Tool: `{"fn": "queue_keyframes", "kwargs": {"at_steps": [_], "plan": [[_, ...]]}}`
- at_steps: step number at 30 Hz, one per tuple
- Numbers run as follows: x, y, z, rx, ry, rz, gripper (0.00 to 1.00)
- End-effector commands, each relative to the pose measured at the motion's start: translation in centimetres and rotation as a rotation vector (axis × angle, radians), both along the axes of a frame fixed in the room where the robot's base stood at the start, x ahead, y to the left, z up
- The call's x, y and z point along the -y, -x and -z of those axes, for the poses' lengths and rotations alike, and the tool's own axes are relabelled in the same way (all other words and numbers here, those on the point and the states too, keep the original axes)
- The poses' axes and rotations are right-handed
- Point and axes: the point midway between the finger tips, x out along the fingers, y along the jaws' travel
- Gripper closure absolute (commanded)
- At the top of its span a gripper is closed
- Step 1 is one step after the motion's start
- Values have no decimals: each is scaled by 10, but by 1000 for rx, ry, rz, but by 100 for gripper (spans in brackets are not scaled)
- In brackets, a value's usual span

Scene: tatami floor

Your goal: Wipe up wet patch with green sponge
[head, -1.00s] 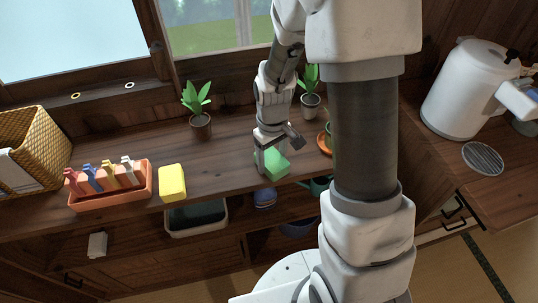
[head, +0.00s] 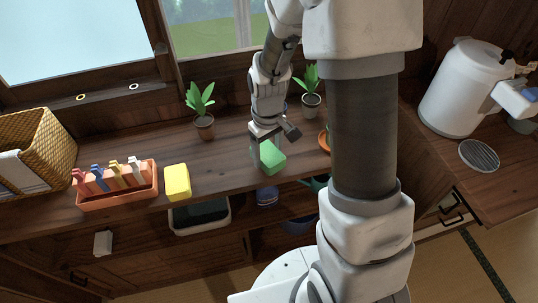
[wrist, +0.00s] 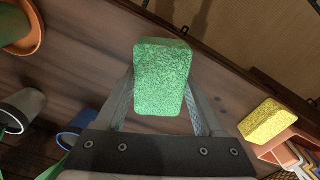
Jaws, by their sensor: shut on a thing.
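The green sponge (head: 272,157) is at the middle of the wooden counter (head: 225,170), near its front edge. My gripper (head: 266,140) is shut on it from above. In the wrist view the green sponge (wrist: 162,75) sits between the two fingers of my gripper (wrist: 162,92), one on each side. I cannot tell whether its underside touches the counter. I cannot make out a wet patch in either view; the sponge and my arm may hide it.
A yellow sponge (head: 177,182) and an orange caddy (head: 118,196) with several coloured items lie left. Potted plants (head: 203,125) (head: 311,104) stand behind. A wicker basket (head: 45,150) is far left; a white kettle-like pot (head: 460,90) stands right.

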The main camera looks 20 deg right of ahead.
Motion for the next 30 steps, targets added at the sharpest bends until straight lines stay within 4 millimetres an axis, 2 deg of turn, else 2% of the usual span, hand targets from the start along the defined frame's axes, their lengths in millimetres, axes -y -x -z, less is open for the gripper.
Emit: {"fn": "queue_keyframes", "kwargs": {"at_steps": [1,15,30], "plan": [[-1,-2,-9,1,0,-1,82],[-5,-9,-49,2,0,1,82],[-5,-10,-52,1,0,1,82]]}}
